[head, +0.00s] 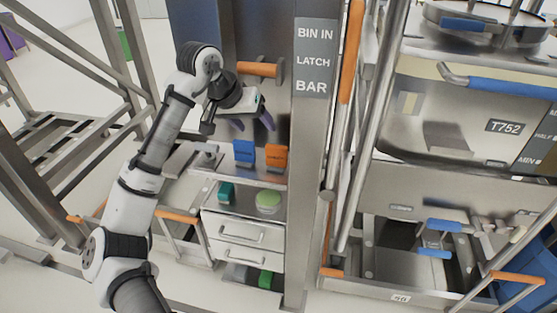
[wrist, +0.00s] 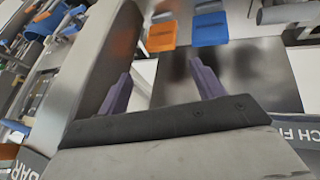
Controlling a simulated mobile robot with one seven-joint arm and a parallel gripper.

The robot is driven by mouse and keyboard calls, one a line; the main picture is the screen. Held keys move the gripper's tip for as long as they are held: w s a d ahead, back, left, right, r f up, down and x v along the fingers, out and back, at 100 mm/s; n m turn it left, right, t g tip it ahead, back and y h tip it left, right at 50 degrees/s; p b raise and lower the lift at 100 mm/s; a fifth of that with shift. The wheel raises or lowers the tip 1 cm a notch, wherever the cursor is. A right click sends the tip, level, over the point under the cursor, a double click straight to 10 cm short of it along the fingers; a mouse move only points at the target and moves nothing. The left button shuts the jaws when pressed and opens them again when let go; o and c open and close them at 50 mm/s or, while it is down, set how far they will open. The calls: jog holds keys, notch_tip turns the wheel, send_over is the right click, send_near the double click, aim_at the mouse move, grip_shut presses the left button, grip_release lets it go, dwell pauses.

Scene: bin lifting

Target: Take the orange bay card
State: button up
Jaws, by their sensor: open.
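The orange bay card (head: 276,156) stands upright on the ledge above the white drawers, right of a blue card (head: 244,151). In the wrist view the orange card (wrist: 161,36) lies beyond my fingertips, left of the blue card (wrist: 210,28). My gripper (head: 253,123) is open, its two purple fingers apart, above the cards and not touching them. In the wrist view the space between the fingers (wrist: 160,70) is empty. The lower part of the orange card in the wrist view is plain to see, its top edge partly blurred.
A drawer unit (head: 240,232) below carries a teal block (head: 226,193) and a green round thing (head: 268,201). A steel post with a label (head: 313,60) rises close to the right. An orange handle (head: 258,69) sticks out above my gripper.

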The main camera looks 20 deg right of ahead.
send_over(274, 147)
jog(key=s+a, duration=0.2)
jog(key=a, duration=0.1)
notch_tip(274, 147, down, 6)
jog(key=shift+w+p+x, duration=0.15)
jog(key=shift+p+x, duration=0.45)
jog(key=shift+x, duration=0.85)
jog(key=shift+w+p+x, duration=0.15)
jog(key=shift+p+x, duration=0.4)
jog(key=shift+x, duration=0.9)
jog(key=shift+r, duration=0.15)
jog(key=c, duration=0.9)
